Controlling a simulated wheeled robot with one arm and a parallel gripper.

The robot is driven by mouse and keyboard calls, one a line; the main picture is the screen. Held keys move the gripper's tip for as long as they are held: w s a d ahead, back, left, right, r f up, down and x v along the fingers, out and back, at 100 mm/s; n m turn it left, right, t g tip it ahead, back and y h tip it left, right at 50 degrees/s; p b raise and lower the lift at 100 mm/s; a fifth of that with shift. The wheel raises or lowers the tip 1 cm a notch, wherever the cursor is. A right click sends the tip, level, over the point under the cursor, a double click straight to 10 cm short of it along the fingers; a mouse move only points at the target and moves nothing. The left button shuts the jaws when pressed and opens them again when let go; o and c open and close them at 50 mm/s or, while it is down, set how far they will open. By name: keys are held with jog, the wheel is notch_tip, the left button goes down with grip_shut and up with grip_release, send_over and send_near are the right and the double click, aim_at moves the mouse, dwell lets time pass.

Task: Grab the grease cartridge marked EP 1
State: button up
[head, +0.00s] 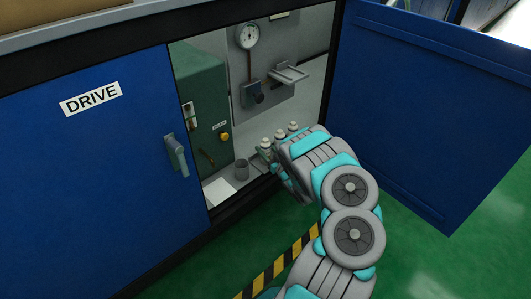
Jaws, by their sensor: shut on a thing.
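Three pale grease cartridges with light caps stand in a row inside the open cabinet: a near one (265,147), a middle one (279,136) and a far one (293,127). Their markings are too small to read, so I cannot tell which is EP 1. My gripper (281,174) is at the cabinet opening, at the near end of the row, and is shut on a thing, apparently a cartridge. My wrist hides most of the jaws and the lower parts of the cartridges.
A grey cup (242,169) and a white sheet (218,191) lie left of my gripper. A green box (203,112) and a gauge (247,36) are further in. The open blue door (430,100) stands right of my arm; the DRIVE door (90,170) is shut.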

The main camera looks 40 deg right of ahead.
grip_shut()
jog(key=shift+r, duration=0.15)
